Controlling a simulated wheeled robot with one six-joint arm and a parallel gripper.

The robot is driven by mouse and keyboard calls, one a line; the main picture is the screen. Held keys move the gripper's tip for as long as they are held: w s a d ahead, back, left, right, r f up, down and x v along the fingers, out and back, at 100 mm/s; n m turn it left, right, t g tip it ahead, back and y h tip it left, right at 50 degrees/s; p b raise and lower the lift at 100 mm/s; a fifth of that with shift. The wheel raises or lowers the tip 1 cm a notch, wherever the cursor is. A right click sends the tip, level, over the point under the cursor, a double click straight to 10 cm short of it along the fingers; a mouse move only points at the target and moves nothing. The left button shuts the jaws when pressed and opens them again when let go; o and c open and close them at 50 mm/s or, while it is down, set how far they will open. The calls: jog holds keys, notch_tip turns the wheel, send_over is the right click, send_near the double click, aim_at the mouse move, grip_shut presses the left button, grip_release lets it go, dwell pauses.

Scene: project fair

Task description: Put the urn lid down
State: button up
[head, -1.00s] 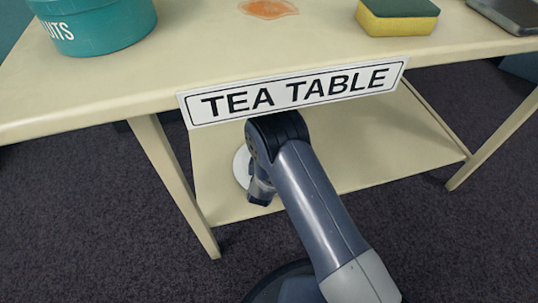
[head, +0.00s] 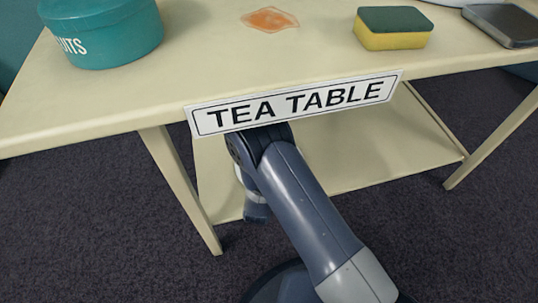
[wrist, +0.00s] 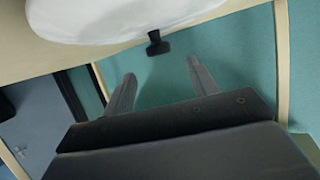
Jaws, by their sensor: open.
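The urn lid (wrist: 115,18), a white disc with a small black knob (wrist: 157,44), shows at the top of the wrist view, against a cream surface. My gripper (wrist: 161,69) is open and empty, its two fingers apart, with the knob beyond the fingertips and clear of them. In the head view my gripper (head: 256,212) is low by the front of the tea table's lower shelf (head: 350,155). There my arm hides most of what is behind it; only a pale sliver shows beside it.
The tea table top (head: 200,70) overhangs the shelf, with its sign (head: 295,103) on the front edge, close to my arm. On top are a teal tin (head: 105,35), an orange stain (head: 270,19), a sponge (head: 392,30) and a grey metal item (head: 505,22). The table legs (head: 180,190) flank the shelf.

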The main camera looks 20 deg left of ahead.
jog(key=v, duration=0.4)
jog(key=shift+s+p, duration=0.1)
jog(key=shift+p, duration=0.25)
